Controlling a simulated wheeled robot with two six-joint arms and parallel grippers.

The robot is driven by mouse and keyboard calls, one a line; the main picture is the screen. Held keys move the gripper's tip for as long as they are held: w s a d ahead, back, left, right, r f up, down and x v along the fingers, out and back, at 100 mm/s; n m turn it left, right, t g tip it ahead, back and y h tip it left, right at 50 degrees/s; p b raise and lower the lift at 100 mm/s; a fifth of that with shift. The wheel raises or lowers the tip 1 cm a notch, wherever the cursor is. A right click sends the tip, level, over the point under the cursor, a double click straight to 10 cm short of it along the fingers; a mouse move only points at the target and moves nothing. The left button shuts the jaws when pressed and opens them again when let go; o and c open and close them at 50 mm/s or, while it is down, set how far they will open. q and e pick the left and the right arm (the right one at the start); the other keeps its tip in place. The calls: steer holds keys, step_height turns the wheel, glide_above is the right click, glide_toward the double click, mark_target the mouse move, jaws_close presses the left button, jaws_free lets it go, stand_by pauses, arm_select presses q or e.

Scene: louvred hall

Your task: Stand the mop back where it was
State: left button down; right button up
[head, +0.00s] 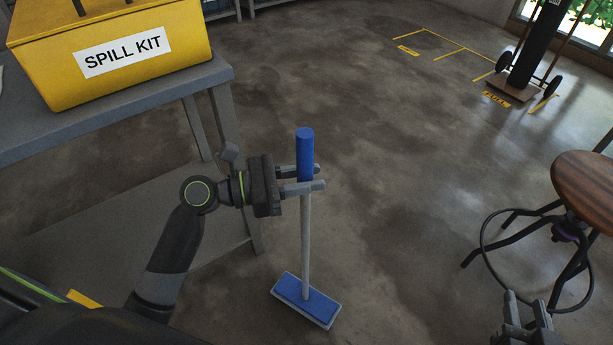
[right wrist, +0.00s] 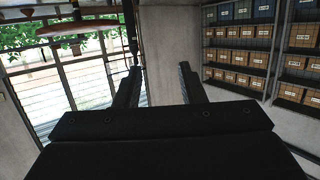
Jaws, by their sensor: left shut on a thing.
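The mop (head: 306,230) has a blue grip, a grey pole and a flat blue head with a pale rim. It stands nearly upright, its head low over or on the concrete floor; I cannot tell if it touches. My left gripper (head: 306,179) is shut on the mop's blue grip near the top. My right gripper (head: 528,304) is at the lower right of the head view, beside the stool. In the right wrist view its two fingers (right wrist: 160,85) are apart with nothing between them.
A grey table (head: 222,75) with a yellow spill kit box (head: 120,55) stands at the left. A wooden-topped stool (head: 588,185) is at the right. A hand truck (head: 530,50) stands by yellow floor markings at the back right. Shelves of boxes (right wrist: 240,45) show in the right wrist view. The middle floor is clear.

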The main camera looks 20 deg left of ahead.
arm_select(q)
steer(key=shift+f+b, duration=0.45)
steer(key=shift+b, duration=0.15)
steer(key=shift+f+b, duration=0.45)
steer(key=shift+b, duration=0.2)
steer(key=shift+f, duration=0.1)
arm_select(e)
steer(key=s+a+r+n+t+y, duration=0.1)
steer(key=r+n+t, duration=0.1)
steer(key=r+t, duration=0.4)
steer(key=s+a+r+n+t+y, duration=0.1)
steer(key=s+r+n+t, duration=0.1)
steer(key=r+t, duration=0.4)
steer(key=shift+r, duration=2.85)
steer(key=shift+s, duration=0.1)
arm_select(q)
steer(key=shift+f+b, duration=0.35)
steer(key=shift+f, duration=0.25)
arm_select(e)
steer(key=shift+f, duration=0.25)
arm_select(q)
steer(key=c, duration=1.1)
jaws_free()
steer(key=shift+f, duration=0.15)
